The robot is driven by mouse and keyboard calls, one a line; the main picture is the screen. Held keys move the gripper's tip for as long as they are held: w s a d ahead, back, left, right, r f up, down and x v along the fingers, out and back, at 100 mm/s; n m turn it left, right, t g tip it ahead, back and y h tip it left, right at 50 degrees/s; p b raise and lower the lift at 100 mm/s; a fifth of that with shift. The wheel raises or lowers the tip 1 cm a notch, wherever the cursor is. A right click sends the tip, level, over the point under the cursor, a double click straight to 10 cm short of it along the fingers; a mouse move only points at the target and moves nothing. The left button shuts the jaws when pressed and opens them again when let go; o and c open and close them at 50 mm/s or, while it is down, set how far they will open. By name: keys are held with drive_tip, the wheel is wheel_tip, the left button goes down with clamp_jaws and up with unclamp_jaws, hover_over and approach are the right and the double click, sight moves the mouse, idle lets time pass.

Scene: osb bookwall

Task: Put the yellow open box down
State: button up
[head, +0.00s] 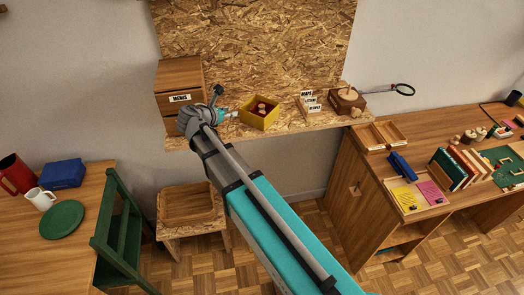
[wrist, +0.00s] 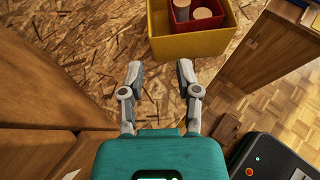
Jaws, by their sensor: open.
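The yellow open box (head: 256,121) stands upright on the chipboard shelf (head: 290,126). It holds a smaller red box (wrist: 181,22) with wooden round pieces in it. In the wrist view the yellow box's near wall (wrist: 192,46) is at the top, just beyond my fingertips. My gripper (wrist: 160,70) is open, with nothing between its fingers. In the head view my gripper (head: 230,115) is at the left side of the box, and my arm hides part of the shelf.
A wooden drawer unit (head: 180,76) labelled "MENUS" stands left of my gripper. Small labelled cards (head: 309,103) and a wooden block (head: 346,101) stand right of the box. A workbench (head: 365,165) is at the right. A green chair (head: 120,235) and wooden stool (head: 188,208) are below.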

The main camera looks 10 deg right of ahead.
drive_tip(key=s+d+f+m+g+y, duration=0.4)
drive_tip(key=s+d+f+m+g, duration=0.3)
drive_tip(key=s+d+m, duration=0.5)
drive_tip(key=s+f+m+g+y, duration=0.1)
drive_tip(key=s+f+m+y, duration=0.1)
drive_tip(key=s+m, duration=0.3)
drive_tip(key=s+f+m+y, duration=0.1)
drive_tip(key=s+m+y, duration=0.2)
drive_tip(key=s+m, duration=0.2)
drive_tip(key=shift+a+f+m+g+y, duration=0.15)
drive_tip(key=shift+f+m+g+y, duration=0.2)
drive_tip(key=shift+m, duration=1.55)
